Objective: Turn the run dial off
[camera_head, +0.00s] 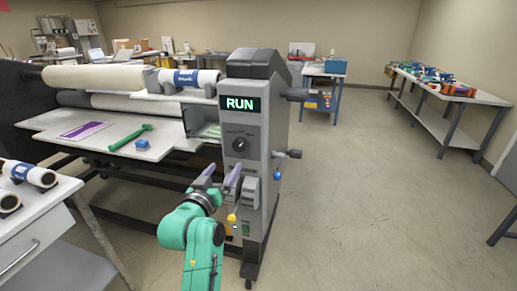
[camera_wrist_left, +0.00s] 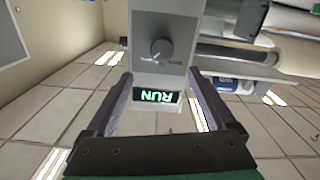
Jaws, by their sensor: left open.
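The run dial (camera_head: 240,144) is a round dark knob on the grey front panel of the laminator's control column (camera_head: 262,130). A green lit display (camera_head: 239,104) above it reads RUN. My left gripper (camera_head: 222,171) is open and empty, with its two purple-grey fingers pointing up just below the dial. In the left wrist view the dial (camera_wrist_left: 162,48) shows upside down, beyond the fingertips, and the display (camera_wrist_left: 157,97) shows between the fingers. The fingers do not appear to touch the dial. My right gripper is not in view.
A yellow-tipped lever (camera_head: 232,218) and a blue-tipped lever (camera_head: 277,175) stick out low on the column. Floor at right is clear.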

